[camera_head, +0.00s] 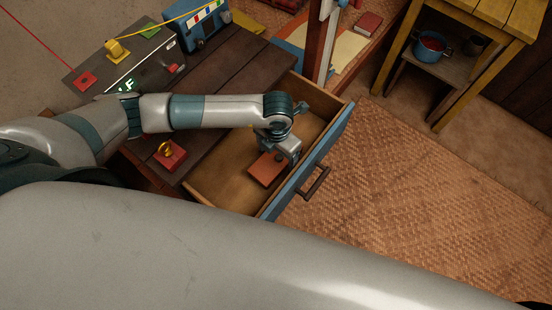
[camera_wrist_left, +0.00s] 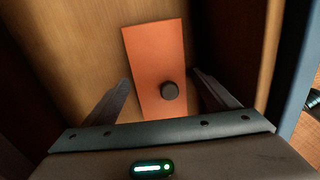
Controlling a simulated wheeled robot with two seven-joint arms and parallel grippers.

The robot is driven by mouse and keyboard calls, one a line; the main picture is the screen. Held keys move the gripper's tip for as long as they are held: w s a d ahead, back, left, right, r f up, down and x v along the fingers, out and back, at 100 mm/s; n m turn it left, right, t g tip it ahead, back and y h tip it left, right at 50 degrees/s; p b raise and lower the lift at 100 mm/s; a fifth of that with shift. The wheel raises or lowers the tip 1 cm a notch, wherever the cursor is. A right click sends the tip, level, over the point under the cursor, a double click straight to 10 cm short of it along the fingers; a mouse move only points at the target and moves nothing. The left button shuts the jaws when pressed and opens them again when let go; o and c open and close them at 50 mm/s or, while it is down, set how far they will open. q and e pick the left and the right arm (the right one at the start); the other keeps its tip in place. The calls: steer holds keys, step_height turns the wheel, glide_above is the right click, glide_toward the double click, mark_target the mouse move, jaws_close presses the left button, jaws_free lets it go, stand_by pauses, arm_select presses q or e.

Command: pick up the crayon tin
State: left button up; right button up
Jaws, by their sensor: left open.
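The crayon tin seems to be the flat orange-red box (camera_head: 265,170) lying in the open drawer (camera_head: 222,187). In the left wrist view the same orange box (camera_wrist_left: 152,50) shows a dark round knob (camera_wrist_left: 169,90) on its top, on a wooden drawer floor. My left gripper (camera_head: 288,153) reaches down into the drawer at the box's right end. In the left wrist view its two fingers (camera_wrist_left: 160,92) stand apart, one on each side of the box, with no clear contact. The box's near end is hidden behind the gripper body. My right gripper is not in view.
The drawer's blue front (camera_head: 318,155) with its dark handle (camera_head: 315,182) and its side walls surround the gripper. A red block with a yellow ring (camera_head: 169,154) sits on the dark wooden top (camera_head: 225,65). A yellow table (camera_head: 500,18) stands at the upper right; the woven mat (camera_head: 420,190) is clear.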

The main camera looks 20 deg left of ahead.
arm_select(q)
steer(key=shift+f, duration=0.15)
stand_by(0.3)
steer(key=c, duration=1.2)
steer(key=shift+r, duration=0.45)
steer(key=shift+c, duration=1.3)
step_height(320, 180, up, 9)
steer(key=b, duration=0.3)
steer(key=shift+r, duration=0.1)
